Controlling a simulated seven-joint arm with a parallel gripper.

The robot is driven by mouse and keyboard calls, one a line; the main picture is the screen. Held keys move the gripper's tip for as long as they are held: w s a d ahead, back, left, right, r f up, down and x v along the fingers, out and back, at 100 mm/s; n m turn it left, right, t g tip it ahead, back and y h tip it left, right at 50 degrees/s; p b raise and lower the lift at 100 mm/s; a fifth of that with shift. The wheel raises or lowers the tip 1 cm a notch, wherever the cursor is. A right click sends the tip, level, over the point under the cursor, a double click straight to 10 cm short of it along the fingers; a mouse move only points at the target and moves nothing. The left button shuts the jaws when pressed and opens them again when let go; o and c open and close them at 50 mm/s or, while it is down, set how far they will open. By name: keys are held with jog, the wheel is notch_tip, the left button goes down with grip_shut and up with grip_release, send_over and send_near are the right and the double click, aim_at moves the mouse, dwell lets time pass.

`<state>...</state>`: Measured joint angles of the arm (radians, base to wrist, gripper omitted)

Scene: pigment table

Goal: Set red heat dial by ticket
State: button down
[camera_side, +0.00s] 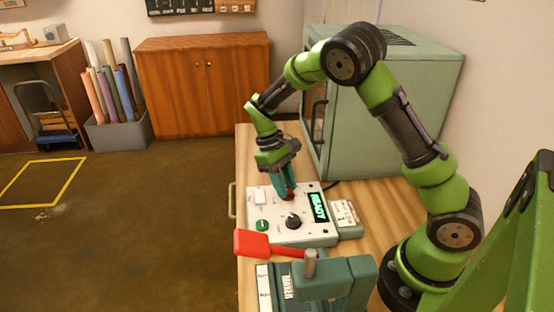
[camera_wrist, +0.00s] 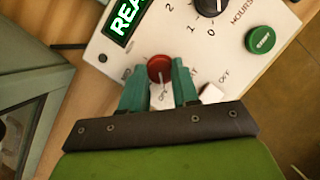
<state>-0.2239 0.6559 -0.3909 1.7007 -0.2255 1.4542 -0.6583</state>
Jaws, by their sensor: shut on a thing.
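The red heat dial (camera_wrist: 160,68) sits on the white control panel (camera_wrist: 224,65), its pale pointer line facing the gripper side in the wrist view. My gripper (camera_side: 287,194) reaches down over the panel (camera_side: 266,222) in the side view. Its green fingers (camera_wrist: 160,82) are shut on the red dial, one at each side. The ticket (camera_side: 345,213) lies on a grey-green block right of the panel; its writing is too small to read. A lit display (camera_side: 318,207) reads READY.
The panel also carries a black dial (camera_side: 293,221), a green button (camera_side: 262,225) and a white switch (camera_side: 261,197). A red-handled lever (camera_side: 252,243) on a green machine stands in front. A large green oven (camera_side: 385,105) stands behind on the wooden table.

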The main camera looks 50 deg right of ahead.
jog(key=m+y, duration=0.1)
jog(key=m, duration=0.3)
jog(key=shift+d+m+t+y, duration=0.2)
jog(key=shift+m+t+y, duration=0.1)
jog(key=shift+y, duration=0.1)
jog(key=m+y, duration=0.1)
jog(key=m, duration=0.3)
jog(key=shift+s+d+t, duration=0.1)
jog(key=shift+t, duration=0.3)
jog(key=c, duration=0.8)
grip_release()
jog(key=shift+c, duration=0.2)
jog(key=shift+r, duration=0.1)
jog(key=v, duration=1.6)
jog(key=shift+d+r, duration=0.3)
jog(key=shift+d, duration=0.1)
